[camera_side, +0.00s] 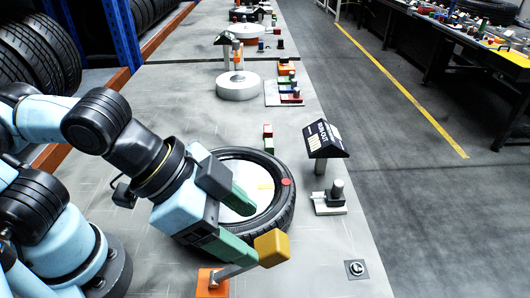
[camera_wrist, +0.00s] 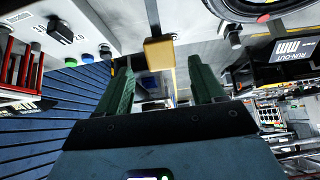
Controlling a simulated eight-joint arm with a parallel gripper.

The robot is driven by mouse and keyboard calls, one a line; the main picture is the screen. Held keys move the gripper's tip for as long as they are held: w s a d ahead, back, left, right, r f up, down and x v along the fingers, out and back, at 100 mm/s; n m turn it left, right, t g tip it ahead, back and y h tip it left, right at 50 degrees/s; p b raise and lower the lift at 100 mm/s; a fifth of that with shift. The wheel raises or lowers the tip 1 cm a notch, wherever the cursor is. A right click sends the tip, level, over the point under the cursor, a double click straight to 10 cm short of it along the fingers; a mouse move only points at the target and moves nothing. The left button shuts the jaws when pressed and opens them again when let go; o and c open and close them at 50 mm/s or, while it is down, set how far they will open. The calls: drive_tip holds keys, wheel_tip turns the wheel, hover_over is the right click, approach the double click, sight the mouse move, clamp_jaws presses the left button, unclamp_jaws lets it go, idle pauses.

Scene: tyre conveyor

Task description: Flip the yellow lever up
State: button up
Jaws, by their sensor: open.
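The yellow lever is a yellow block handle (camera_side: 272,247) on a grey shaft that rises at a shallow slant from an orange base (camera_side: 212,284) at the bottom of the side view. My gripper (camera_side: 252,232) has its green fingers spread apart and empty. Its lower finger ends right beside the yellow handle; I cannot tell whether they touch. In the wrist view the yellow handle (camera_wrist: 159,53) sits between and just beyond the two green fingertips (camera_wrist: 161,63), with its shaft running to the top edge. Part of the base is hidden in the wrist view.
A black tyre (camera_side: 287,205) lies behind my fingers with a pale disc inside it. A run-out sign (camera_side: 328,139) and a small grey fixture (camera_side: 330,200) stand to the right. The bench surface (camera_side: 310,265) right of the handle is mostly clear.

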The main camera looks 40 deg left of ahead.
drive_tip(key=shift+v, duration=1.75)
drive_tip(key=w+a+f+n+y, duration=0.1)
drive_tip(key=w+a+f+n, duration=0.1)
drive_tip(key=a, duration=0.4)
drive_tip(key=w+a+f+n+t+y, duration=0.1)
drive_tip(key=w+a+n+y, duration=0.1)
drive_tip(key=w+a+n, duration=0.2)
drive_tip(key=w+a+f+n+t+y, duration=0.1)
drive_tip(key=w+a, duration=0.4)
drive_tip(key=a, duration=0.5)
drive_tip(key=shift+w+a+f+n+y, duration=0.2)
drive_tip(key=shift+f+n+y, duration=0.4)
drive_tip(key=shift+f+n, duration=0.3)
drive_tip(key=shift+r, duration=0.15)
